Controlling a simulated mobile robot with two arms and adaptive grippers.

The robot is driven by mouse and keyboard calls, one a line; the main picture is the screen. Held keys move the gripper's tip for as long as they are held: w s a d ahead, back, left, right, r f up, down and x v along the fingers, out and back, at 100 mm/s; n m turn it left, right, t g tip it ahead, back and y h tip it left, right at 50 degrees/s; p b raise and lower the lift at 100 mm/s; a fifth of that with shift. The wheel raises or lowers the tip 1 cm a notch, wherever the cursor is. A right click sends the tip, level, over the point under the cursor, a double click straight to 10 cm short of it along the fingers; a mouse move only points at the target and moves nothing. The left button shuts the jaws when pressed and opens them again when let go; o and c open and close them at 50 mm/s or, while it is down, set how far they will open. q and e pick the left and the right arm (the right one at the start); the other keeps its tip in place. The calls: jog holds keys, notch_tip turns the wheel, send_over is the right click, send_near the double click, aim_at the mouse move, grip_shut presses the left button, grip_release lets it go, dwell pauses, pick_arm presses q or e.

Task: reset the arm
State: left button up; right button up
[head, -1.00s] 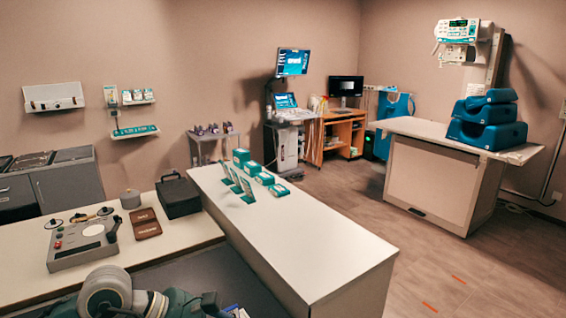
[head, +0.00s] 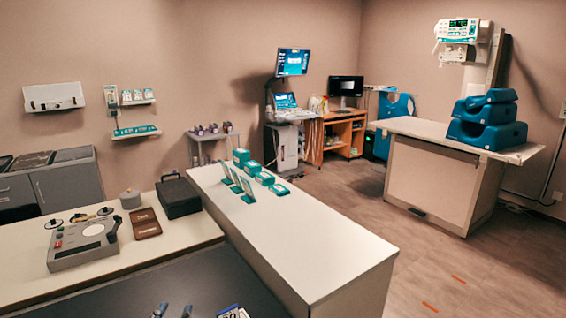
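The rest of that arm is below the picture.
A cream counter (head: 30,291) on the left bears a control box (head: 80,246), a brown case (head: 146,224) and a black case (head: 178,197). A long white counter (head: 310,247) carries teal boxes. A dark surface (head: 110,297) lies between.

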pick_arm(q)
jog(key=s+d+f+n+g+h, duration=0.15)
jog(key=s+f+n+g, duration=0.35)
jog(key=s+f+g, duration=1.35)
jog(key=s+f+t, duration=0.2)
jog(key=s+f, duration=0.2)
jog(key=f, duration=1)
jog(key=s+f+t, duration=0.3)
jog(key=s+f, duration=0.1)
jog(key=f, duration=1.1)
jog(key=s+a+f+g, duration=0.1)
jog(key=s+a+f, duration=0.1)
jog(key=s+f, duration=1.5)
jog(key=shift+s+a+m, duration=0.2)
jog(key=shift+a+m, duration=0.05)
jog(key=shift+m, duration=0.15)
jog(key=shift+g, duration=0.25)
